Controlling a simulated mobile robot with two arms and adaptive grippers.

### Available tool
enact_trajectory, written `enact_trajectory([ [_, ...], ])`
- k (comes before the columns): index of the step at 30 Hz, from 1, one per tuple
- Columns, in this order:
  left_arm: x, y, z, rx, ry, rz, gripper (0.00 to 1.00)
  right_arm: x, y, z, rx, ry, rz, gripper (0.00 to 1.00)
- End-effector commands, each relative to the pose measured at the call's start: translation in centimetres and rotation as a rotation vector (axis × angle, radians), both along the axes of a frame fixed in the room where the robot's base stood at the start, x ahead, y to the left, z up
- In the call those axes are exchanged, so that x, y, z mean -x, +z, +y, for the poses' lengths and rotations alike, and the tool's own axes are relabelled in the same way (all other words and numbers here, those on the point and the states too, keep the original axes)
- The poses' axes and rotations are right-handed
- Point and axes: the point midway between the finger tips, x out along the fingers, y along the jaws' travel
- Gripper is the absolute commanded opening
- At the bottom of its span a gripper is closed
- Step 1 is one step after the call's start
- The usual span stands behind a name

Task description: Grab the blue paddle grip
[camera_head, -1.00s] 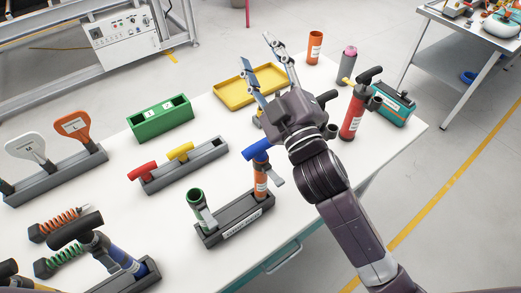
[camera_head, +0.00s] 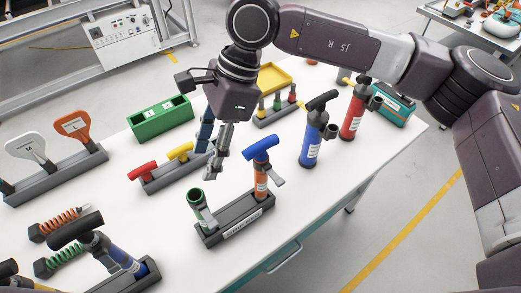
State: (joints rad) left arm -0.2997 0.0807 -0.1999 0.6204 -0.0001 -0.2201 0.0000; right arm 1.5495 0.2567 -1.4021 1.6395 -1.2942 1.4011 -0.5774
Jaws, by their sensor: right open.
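A blue T-shaped grip (camera_head: 262,148) sits on top of an orange cylinder (camera_head: 261,183), which stands upright in a grey labelled rack (camera_head: 238,222). No other blue T-shaped grip shows. My right gripper (camera_head: 211,158) is open and empty, with its fingers pointing down. In the picture it is just left of the blue grip and apart from it. A red grip (camera_head: 143,170) and a yellow grip (camera_head: 181,151) sit in another grey rack (camera_head: 185,175), left of my right gripper. My left gripper is not in view.
A green cylinder (camera_head: 199,205) shares the labelled rack. A blue pump (camera_head: 311,140) and a red pump (camera_head: 353,112) stand to the right. A green box (camera_head: 162,122) lies behind. White and orange paddles (camera_head: 72,126) stand at left. The table is clear right of the labelled rack.

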Motion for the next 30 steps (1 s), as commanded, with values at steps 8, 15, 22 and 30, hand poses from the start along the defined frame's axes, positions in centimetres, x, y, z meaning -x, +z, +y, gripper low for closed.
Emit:
enact_trajectory([
  [8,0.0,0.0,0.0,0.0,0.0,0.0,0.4,-6.8,1.6,-9.7,0.364,-0.017,-0.209,0.44],
  [15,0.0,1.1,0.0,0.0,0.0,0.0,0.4,-7.0,-0.2,-10.3,0.387,-0.018,-0.216,0.44],
  [22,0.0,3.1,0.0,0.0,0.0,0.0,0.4,-6.3,-2.3,-10.1,0.385,-0.015,-0.212,0.44],
  [30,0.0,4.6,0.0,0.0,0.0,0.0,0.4,-6.0,-5.6,-9.9,0.382,-0.017,-0.215,0.44],
])
